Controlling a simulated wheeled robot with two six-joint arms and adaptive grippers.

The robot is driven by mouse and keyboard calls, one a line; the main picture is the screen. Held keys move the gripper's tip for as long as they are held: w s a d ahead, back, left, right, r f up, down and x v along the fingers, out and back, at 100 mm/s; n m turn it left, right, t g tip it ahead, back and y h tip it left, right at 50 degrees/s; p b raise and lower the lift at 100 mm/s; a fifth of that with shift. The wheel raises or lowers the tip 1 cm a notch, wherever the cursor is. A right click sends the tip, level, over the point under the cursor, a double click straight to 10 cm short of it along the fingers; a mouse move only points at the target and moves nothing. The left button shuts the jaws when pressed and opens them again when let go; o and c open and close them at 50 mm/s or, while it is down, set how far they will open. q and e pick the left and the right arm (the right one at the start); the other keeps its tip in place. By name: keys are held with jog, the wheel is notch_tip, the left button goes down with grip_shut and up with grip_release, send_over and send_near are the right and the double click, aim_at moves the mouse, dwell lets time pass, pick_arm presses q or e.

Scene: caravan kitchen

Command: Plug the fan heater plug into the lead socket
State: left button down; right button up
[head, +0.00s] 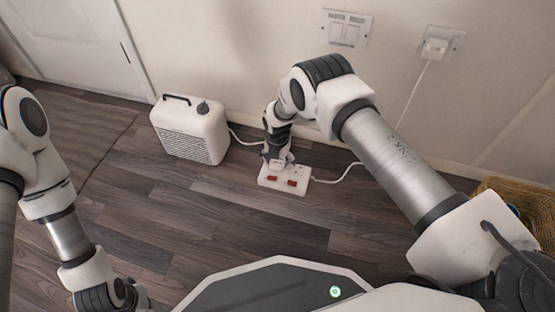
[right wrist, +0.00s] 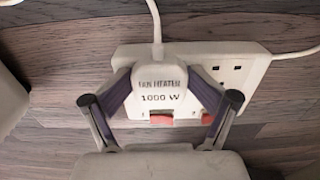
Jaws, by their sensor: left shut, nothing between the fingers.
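The fan heater plug (right wrist: 160,82) is white and marked "FAN HEATER 1000 W". My right gripper (right wrist: 160,98) is shut on it, a finger on each side. The lead socket (head: 284,180) is a white block with two red switches on the floor. In the right wrist view, the lead socket (right wrist: 244,62) shows open slots on its right; the plug covers its left part. I cannot tell whether the pins are in. In the head view, my right gripper (head: 278,161) points down at the block.
The white fan heater (head: 190,129) stands on the floor left of the block, its cord running toward the plug. A white lead (head: 340,175) runs from the block to a wall socket (head: 440,44). A wicker basket (head: 515,205) stands at right. The floor in front is clear.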

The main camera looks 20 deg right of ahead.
notch_tip(320, 180, up, 12)
dwell(0.6)
